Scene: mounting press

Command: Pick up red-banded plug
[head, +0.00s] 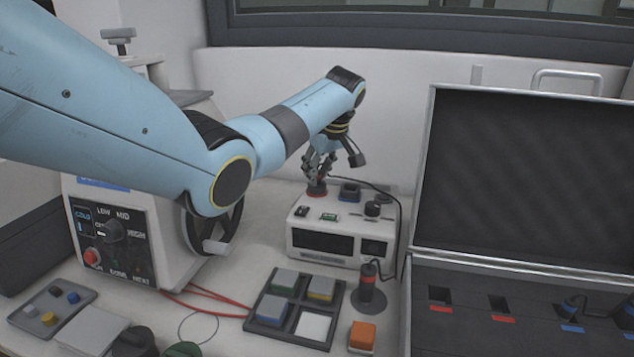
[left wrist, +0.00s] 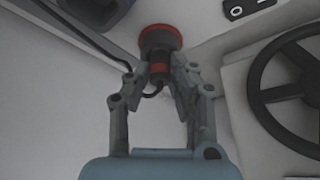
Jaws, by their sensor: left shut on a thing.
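The red-banded plug (left wrist: 160,76) is a dark cylinder with a red band, seen between my left gripper's fingers in the left wrist view. My left gripper (left wrist: 162,78) is shut on it. A round red-rimmed part (left wrist: 160,38) lies just beyond the plug, and I cannot tell whether the two are joined. In the head view my left gripper (head: 317,178) points down at the back left of the white instrument box (head: 322,222), above a red ring (head: 317,190). The fingers mostly hide the plug there. My right gripper is not in view.
Another dark cylinder with a red band (head: 370,272) stands on a round base in front of the box, a black cable beside it. An open case (head: 520,262) fills the right. A button tray (head: 295,305) and orange block (head: 362,336) lie in front.

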